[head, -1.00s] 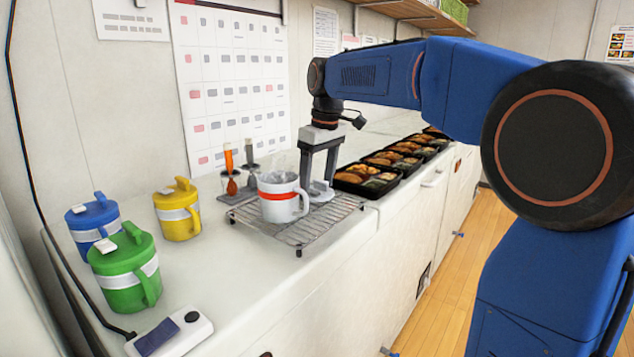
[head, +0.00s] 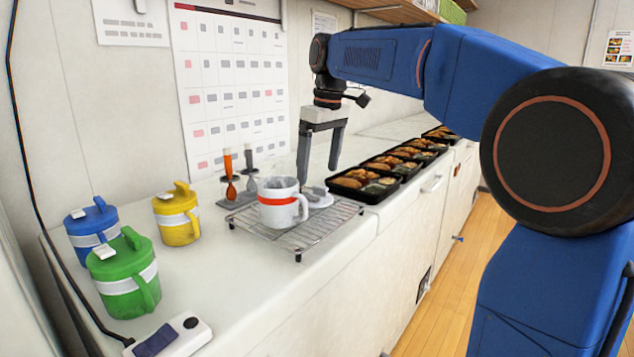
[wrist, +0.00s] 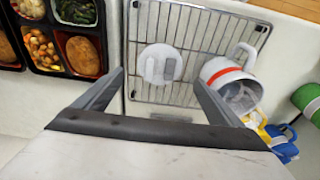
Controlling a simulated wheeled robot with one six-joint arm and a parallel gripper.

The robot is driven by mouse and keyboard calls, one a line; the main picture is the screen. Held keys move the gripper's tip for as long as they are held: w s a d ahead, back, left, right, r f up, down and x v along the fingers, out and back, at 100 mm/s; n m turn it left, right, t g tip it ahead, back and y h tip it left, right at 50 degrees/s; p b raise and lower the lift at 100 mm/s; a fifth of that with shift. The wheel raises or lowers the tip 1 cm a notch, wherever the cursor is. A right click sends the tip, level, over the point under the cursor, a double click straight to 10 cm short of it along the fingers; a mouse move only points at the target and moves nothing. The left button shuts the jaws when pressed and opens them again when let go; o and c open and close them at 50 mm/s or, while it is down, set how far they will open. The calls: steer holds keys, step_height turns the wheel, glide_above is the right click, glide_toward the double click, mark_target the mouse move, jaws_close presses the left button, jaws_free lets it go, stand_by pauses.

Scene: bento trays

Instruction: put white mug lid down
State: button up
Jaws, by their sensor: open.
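The white mug lid (wrist: 160,64) lies on the wire rack (wrist: 208,27), beside the white mug. In the head view the lid (head: 318,200) shows partly behind the mug. The white mug (head: 280,205) has a red band and stands open on the rack; it also shows in the wrist view (wrist: 230,80). My gripper (head: 318,172) is open and empty, above and behind the lid in the head view. In the wrist view the open fingers (wrist: 158,85) stand apart with the lid between and beyond them.
Bento trays (head: 362,184) line the counter to the right of the rack. Blue (head: 92,223), yellow (head: 177,214) and green (head: 124,272) lidded mugs stand at left. Two upright spoon-like utensils (head: 250,176) stand behind the white mug. A small device (head: 170,338) lies at the front.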

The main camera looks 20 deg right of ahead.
step_height(320, 180, up, 6)
steer(key=s+d+f+m+t, duration=0.1)
steer(key=s+d+f+m, duration=0.2)
steer(key=s+f, duration=1.2)
steer(key=s+d+f+m+t+h, duration=0.1)
steer(key=s+d+f+m+t, duration=0.1)
steer(key=s+f, duration=1.4)
steer(key=shift+s+d+m, duration=0.65)
steer(key=shift+s+m, duration=0.1)
steer(key=shift+m, duration=0.35)
